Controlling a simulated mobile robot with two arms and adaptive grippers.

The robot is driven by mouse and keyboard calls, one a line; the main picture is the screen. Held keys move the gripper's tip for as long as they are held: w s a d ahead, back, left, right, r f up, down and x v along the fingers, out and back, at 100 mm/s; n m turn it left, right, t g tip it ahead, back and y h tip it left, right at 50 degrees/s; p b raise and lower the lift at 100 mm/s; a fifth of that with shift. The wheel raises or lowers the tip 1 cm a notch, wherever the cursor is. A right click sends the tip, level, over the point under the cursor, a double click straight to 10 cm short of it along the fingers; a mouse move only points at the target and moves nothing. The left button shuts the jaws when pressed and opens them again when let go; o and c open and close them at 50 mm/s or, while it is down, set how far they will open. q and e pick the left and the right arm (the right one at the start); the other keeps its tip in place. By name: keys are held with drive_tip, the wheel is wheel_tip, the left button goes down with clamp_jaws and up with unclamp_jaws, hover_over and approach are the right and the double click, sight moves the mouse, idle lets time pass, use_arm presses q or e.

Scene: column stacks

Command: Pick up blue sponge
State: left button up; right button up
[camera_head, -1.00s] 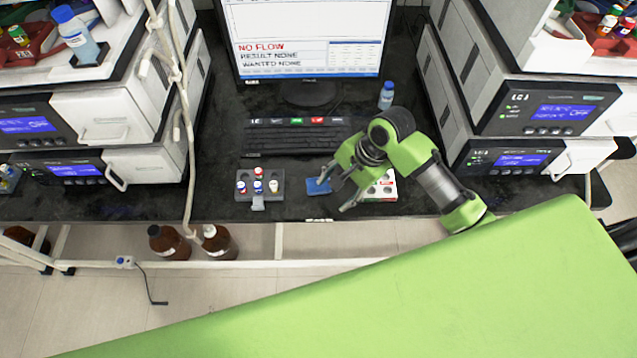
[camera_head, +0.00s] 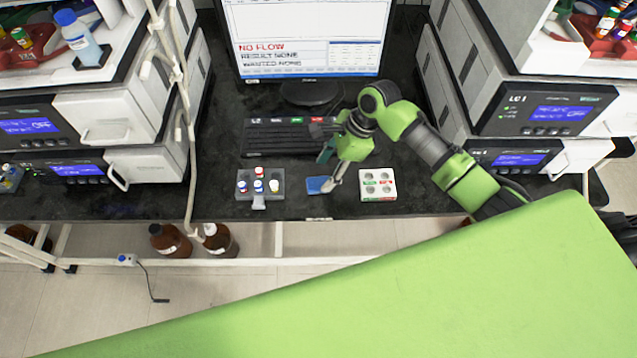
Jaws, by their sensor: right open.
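The blue sponge (camera_head: 319,185) lies flat on the dark bench near its front edge, between the grey vial tray and the white holed rack. My right gripper (camera_head: 329,173) is open and points down above the sponge. One of its fingertips overlaps the sponge's right end in this view; I cannot tell whether it touches. The sponge is not held. My left gripper is not in view.
The grey tray (camera_head: 243,192) with several capped vials stands left of the sponge. The white rack (camera_head: 378,195) stands to its right. The keyboard (camera_head: 268,139) and monitor (camera_head: 305,72) are behind. Instrument stacks flank the bench.

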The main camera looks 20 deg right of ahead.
sight(319, 183)
drive_tip(key=shift+d+p+x, duration=0.15)
drive_tip(key=shift+p+x, duration=0.05)
drive_tip(key=shift+x, duration=1.15)
drive_tip(key=shift+d+p+x, duration=0.15)
drive_tip(key=shift+p+x, duration=0.05)
drive_tip(key=shift+x, duration=1.15)
drive_tip(key=shift+w+f, duration=0.1)
drive_tip(key=c, duration=0.9)
